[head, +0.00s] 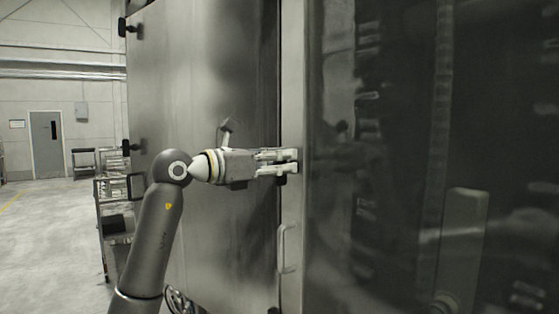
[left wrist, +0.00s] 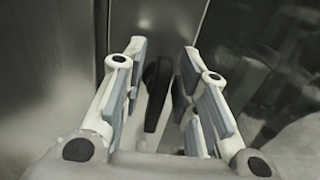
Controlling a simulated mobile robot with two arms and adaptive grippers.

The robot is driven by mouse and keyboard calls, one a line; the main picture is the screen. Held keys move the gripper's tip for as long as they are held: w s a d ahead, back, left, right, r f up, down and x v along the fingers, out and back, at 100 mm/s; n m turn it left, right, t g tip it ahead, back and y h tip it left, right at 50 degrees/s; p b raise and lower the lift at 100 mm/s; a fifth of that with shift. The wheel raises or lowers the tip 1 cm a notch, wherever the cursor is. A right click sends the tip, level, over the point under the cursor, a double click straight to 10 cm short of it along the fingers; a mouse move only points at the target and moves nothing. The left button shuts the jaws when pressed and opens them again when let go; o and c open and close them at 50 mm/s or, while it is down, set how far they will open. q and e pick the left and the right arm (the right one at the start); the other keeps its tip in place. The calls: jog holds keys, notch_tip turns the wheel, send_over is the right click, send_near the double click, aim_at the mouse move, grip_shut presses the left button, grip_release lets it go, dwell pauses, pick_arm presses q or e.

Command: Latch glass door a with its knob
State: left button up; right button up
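Glass door a (head: 400,130) is a large dark pane with a pale metal frame, filling the right of the head view; it looks closed against the steel panel. Its glass also shows at the right of the left wrist view (left wrist: 262,50). The black, elongated knob (left wrist: 156,92) stands between my left fingers in the wrist view; in the head view my gripper hides it. My left gripper (head: 292,161) is at the door's frame, level with the knob. Its two fingers are apart, one on each side of the knob, with gaps showing. My right gripper is not in view.
A pale bar handle (head: 284,248) is on the door frame below my gripper. A steel panel (head: 205,80) with black fittings lies left of the door. A dark rack (head: 113,220) stands at the left, with open floor (head: 45,230) beyond it.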

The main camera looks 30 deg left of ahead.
pick_arm(q)
grip_shut()
jog(key=shift+m, duration=0.4)
jog(key=m, duration=0.3)
jog(key=shift+s+d+m+b, duration=0.15)
jog(key=shift+d+m+b, duration=0.15)
jog(key=shift+m+b, duration=0.1)
jog(key=m, duration=0.4)
jog(key=shift+s+d+f, duration=0.1)
jog(key=shift+d+f, duration=0.1)
jog(key=shift+d, duration=0.05)
jog(key=m, duration=0.5)
jog(key=shift+s+d+f+b, duration=0.1)
jog(key=shift+d+f+b, duration=0.1)
jog(key=shift+f+b, duration=0.15)
jog(key=shift+d+f+m, duration=0.1)
jog(key=shift+f+m, duration=0.1)
jog(key=shift+m, duration=0.9)
jog(key=shift+f+m, duration=0.15)
jog(key=shift+m, duration=0.95)
